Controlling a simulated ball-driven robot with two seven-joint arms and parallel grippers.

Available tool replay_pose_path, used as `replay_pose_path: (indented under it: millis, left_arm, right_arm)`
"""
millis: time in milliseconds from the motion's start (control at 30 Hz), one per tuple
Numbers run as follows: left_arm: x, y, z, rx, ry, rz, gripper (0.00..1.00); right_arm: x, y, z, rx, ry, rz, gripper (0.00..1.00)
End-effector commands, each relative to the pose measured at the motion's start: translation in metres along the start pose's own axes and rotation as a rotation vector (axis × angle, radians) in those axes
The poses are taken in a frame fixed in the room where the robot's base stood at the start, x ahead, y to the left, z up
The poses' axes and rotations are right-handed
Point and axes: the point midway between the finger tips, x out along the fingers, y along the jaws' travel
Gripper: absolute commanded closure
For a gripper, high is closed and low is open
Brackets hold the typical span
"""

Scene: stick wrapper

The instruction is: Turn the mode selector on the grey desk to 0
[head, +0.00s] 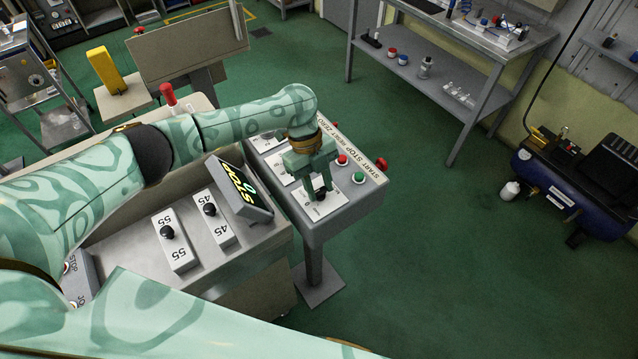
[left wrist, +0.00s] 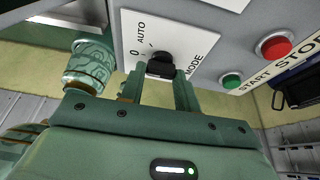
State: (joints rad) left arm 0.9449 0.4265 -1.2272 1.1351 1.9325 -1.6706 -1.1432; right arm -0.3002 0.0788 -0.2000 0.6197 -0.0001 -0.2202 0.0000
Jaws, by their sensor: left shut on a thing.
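The mode selector is a black knob (head: 320,194) on a white plate on the grey desk (head: 345,213). In the left wrist view the knob (left wrist: 161,62) sits beside the printed words 0, AUTO and MODE on the white plate (left wrist: 195,42). My left gripper (head: 313,178) reaches down to the desk from above. Its two fingers (left wrist: 159,84) stand on either side of the knob and are shut on it. The fingers partly hide the knob, and I cannot tell for sure which mark it points to. My right gripper is not in view.
A red button (head: 342,159) and a green button (head: 358,178) lie close to the right of the selector, with a red mushroom button (head: 381,164) at the edge. A screen (head: 245,188) and two black-knobbed levers stand on the left console.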

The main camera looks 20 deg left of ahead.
Motion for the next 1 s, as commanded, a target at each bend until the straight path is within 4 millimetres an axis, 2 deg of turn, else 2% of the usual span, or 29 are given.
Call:
replay_pose_path:
  millis: [33, 67, 133, 433, 567, 667, 1000]
  left_arm:
    - [-0.005, -0.003, 0.001, -0.001, -0.004, -0.009, 0.91]
    - [-0.005, -0.003, 0.001, -0.001, -0.004, -0.009, 0.65]
    - [-0.005, -0.002, 0.001, -0.001, -0.004, -0.009, 0.46]
    - [-0.003, -0.001, 0.000, -0.001, -0.002, -0.004, 0.46]
    - [-0.015, -0.001, 0.001, -0.001, -0.003, -0.005, 0.46]
    - [-0.036, -0.001, 0.001, 0.000, -0.004, -0.006, 0.46]
    - [-0.128, -0.001, 0.001, -0.001, -0.005, -0.008, 0.46]
  right_arm:
    - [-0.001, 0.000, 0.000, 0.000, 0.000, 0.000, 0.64]
    - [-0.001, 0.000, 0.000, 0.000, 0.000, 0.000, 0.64]
    - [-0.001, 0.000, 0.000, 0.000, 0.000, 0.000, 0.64]
    - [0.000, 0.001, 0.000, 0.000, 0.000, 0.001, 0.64]
    - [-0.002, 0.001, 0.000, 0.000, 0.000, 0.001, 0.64]
    - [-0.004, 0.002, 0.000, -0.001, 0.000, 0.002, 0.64]
    - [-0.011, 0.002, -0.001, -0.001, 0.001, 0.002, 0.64]
